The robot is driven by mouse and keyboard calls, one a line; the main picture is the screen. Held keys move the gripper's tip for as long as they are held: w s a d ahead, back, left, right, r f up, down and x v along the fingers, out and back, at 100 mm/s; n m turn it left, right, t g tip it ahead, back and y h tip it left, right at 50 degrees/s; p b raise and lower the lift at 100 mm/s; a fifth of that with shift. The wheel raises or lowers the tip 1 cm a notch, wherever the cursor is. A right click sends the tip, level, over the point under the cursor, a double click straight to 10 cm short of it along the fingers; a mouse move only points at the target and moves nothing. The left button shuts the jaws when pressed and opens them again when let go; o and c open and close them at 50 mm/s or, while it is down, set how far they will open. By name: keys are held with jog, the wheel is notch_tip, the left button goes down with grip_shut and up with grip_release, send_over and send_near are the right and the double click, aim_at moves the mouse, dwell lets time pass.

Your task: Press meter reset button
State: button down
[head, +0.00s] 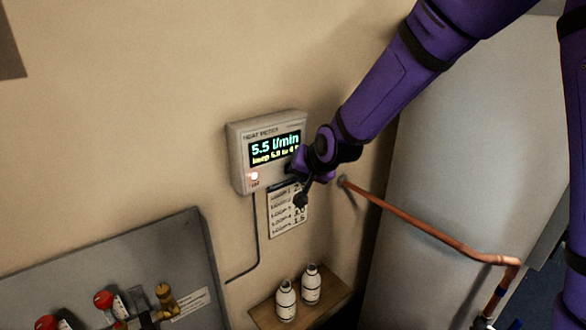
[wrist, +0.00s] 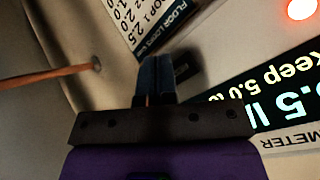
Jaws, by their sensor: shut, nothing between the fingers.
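The heat meter (head: 236,152) is a pale box on the wall. Its lit display (head: 274,148) reads 5.5 l/min, with a partly covered "keep" line below. A glowing red round light (head: 254,175) sits at its lower left, and also shows at the top right of the wrist view (wrist: 302,8). I cannot make out a reset button for certain; my gripper covers the meter's lower right. My gripper (head: 301,199) is shut and empty, its fingertips (wrist: 157,66) pointing down in front of the floor-loops chart; contact cannot be told.
The floor-loops chart (head: 285,220) hangs below the meter. A copper pipe (head: 430,229) runs from the wall at right. Two white bottles (head: 286,300) stand on a small wooden shelf (head: 335,307). A grey panel (head: 185,240) with red-handled valves is lower left.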

jog(key=shift+w+a, duration=0.1)
jog(key=shift+w+a, duration=0.15)
jog(key=shift+w, duration=0.1)
jog(key=shift+w+a, duration=0.2)
jog(key=shift+w, duration=0.1)
dwell(0.8)
jog(key=shift+s+d, duration=0.45)
jog(key=shift+s, duration=0.2)
dwell(0.3)
jog(key=shift+s+d, duration=0.7)
jog(key=shift+s, duration=0.35)
jog(key=shift+s+d, duration=0.7)
jog(key=shift+s, duration=0.35)
